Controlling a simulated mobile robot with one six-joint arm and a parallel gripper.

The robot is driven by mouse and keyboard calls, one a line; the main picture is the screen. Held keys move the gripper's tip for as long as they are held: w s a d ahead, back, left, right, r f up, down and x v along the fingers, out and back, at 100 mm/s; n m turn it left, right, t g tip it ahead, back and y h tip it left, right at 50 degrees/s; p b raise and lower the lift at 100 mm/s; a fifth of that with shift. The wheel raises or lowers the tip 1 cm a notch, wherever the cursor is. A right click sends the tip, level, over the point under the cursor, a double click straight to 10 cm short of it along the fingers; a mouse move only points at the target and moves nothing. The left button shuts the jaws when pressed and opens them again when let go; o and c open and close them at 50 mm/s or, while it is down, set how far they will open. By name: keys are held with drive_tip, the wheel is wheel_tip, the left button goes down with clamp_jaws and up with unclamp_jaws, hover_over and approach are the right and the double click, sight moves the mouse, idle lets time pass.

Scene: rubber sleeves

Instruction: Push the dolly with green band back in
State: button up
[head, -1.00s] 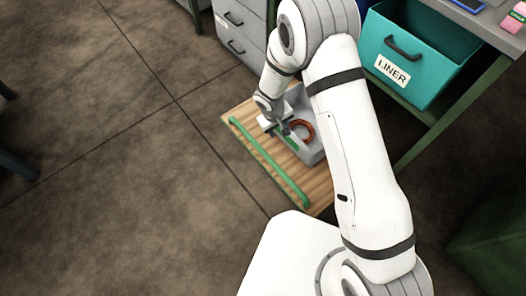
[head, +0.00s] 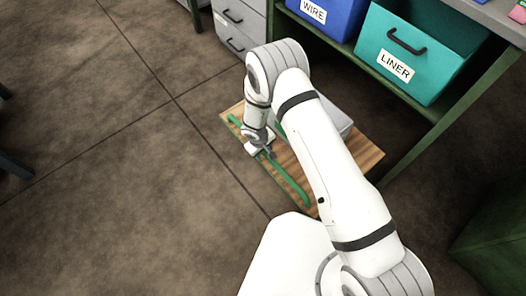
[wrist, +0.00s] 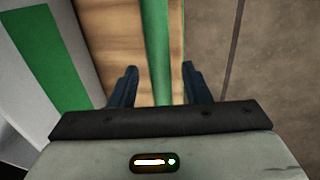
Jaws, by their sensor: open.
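The dolly (head: 368,155) is a low wooden board on the floor, sticking out from beneath the shelf unit. A green bar (head: 290,187) runs along its outer edge; it also shows in the wrist view (wrist: 155,40). A grey box (head: 335,112) stands on the board, partly hidden by my arm. In the wrist view, the box (wrist: 20,98) has a green band on it. My gripper (head: 267,154) is open over the bar. In the wrist view, the fingers (wrist: 160,72) are on either side of the bar, with a gap; I cannot tell whether they touch it.
A teal LINER bin (head: 408,55) and a blue WIRE bin (head: 322,17) sit on the shelf above the dolly. Grey drawers (head: 238,28) stand behind it. A green shelf post (head: 425,125) is at the right.

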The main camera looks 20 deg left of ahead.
drive_tip(key=shift+f, duration=0.1)
drive_tip(key=shift+c, duration=0.5)
clamp_jaws()
